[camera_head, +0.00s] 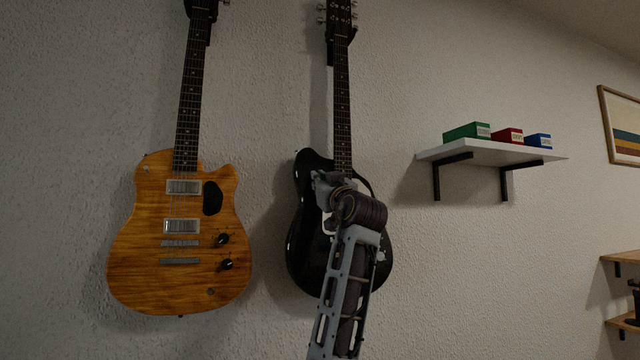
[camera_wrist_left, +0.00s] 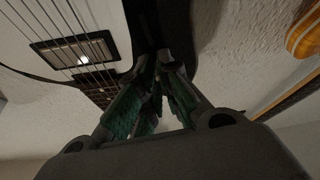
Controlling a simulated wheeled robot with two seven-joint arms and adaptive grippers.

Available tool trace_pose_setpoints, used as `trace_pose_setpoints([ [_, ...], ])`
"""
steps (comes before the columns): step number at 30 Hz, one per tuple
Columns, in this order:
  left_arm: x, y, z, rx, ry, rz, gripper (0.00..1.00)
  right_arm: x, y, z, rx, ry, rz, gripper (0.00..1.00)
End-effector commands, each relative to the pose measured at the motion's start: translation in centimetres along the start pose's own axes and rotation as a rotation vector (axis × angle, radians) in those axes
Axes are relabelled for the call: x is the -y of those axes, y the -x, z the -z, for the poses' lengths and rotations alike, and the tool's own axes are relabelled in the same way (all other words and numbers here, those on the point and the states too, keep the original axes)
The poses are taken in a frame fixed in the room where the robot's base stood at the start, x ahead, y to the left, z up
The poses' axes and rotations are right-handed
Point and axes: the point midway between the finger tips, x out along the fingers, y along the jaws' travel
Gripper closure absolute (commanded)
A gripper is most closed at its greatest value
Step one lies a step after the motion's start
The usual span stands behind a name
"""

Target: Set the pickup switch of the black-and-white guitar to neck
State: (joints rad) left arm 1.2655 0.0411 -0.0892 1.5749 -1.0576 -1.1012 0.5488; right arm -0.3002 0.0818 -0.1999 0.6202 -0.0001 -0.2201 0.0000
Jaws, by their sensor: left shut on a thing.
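The black-and-white guitar (camera_head: 308,240) hangs upright on the wall, its black body partly covered by my left arm. In the left wrist view its white pickguard (camera_wrist_left: 95,14), strings and a pickup (camera_wrist_left: 75,50) show at upper left. My left gripper (camera_head: 322,182) is at the upper part of the body, beside the neck end. In the left wrist view the green-padded fingers of my left gripper (camera_wrist_left: 160,62) come together at the guitar, shut on the small pickup switch. The switch itself is hidden between the fingertips, so its position cannot be seen. My right gripper is not in view.
An orange guitar (camera_head: 140,260) hangs to the left, with bare wall between the two. A white shelf (camera_head: 490,152) with green (camera_head: 466,132), red (camera_head: 508,135) and blue (camera_head: 538,141) boxes is at right. A framed picture (camera_head: 622,125) and wooden shelves (camera_head: 622,257) are at the far right.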

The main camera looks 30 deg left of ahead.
Motion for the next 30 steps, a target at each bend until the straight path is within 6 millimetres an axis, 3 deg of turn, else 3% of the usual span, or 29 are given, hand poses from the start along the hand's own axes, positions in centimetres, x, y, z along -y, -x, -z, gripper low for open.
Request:
trace_pose_setpoints([
  [30,-0.3,-0.6,1.3,0.309,-0.023,0.058,1.0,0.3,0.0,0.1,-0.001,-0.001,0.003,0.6],
])
